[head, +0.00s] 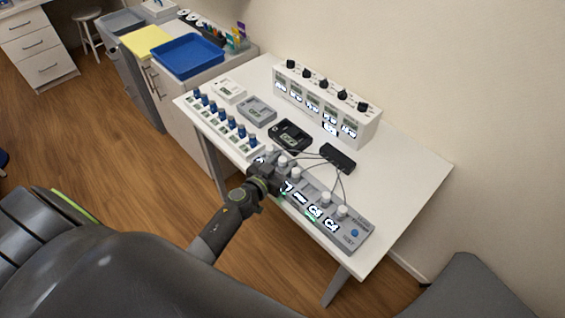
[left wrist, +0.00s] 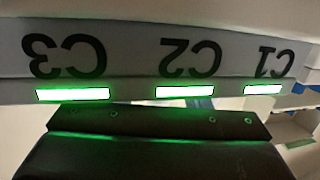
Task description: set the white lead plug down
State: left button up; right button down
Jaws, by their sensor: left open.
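Several white lead plugs (head: 327,197) stand on top of the long grey panel (head: 358,242) at the table's front edge. Thin leads run from plugs to a small black box (head: 338,157). I cannot tell which plug the task means. My left gripper (head: 268,171) is open at the left part of the panel, close to the plugs there; whether it touches one is hidden. In the left wrist view the panel face (left wrist: 125,55) shows upside-down labels C3, C2 and C1 over green lights, with my dark gripper part below. My right gripper is in neither view.
Behind the panel are a black device (head: 290,136), a grey device (head: 257,110) and a white one (head: 229,91). A strip with blue knobs (head: 221,124) lies left. A white box with black knobs (head: 325,105) stands at the back. The table's right end (head: 405,180) is clear.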

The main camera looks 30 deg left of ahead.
pick_arm(q)
jog(key=shift+r, duration=0.1)
jog(key=shift+s+r, duration=0.1)
jog(key=p+v, duration=0.1)
jog(key=v, duration=1.1)
jog(key=shift+p, duration=0.35)
